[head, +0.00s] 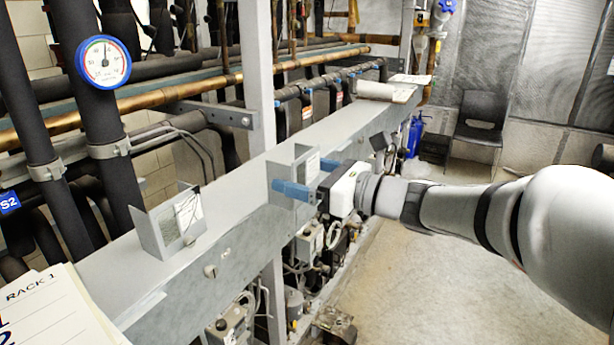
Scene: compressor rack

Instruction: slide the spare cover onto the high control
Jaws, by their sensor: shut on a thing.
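My gripper (300,175) reaches in from the right with its blue fingers on either side of a grey, open-sided sheet-metal cover (280,170). It is shut on this cover, which is upright at the long grey beam; I cannot tell whether it touches the beam. A second grey, open U-shaped metal piece (152,236) with a white label stands on the beam further left, apart from my gripper. Small grey control boxes (308,240) with wiring sit below the beam, partly hidden. I cannot tell which one is the high control.
The grey beam (100,268) runs from lower left to far right. A round gauge (103,62) on a black pipe and a grey post (258,70) stand behind it. A RACK 1 card (50,310) is at lower left. Open floor (420,290) lies at the right.

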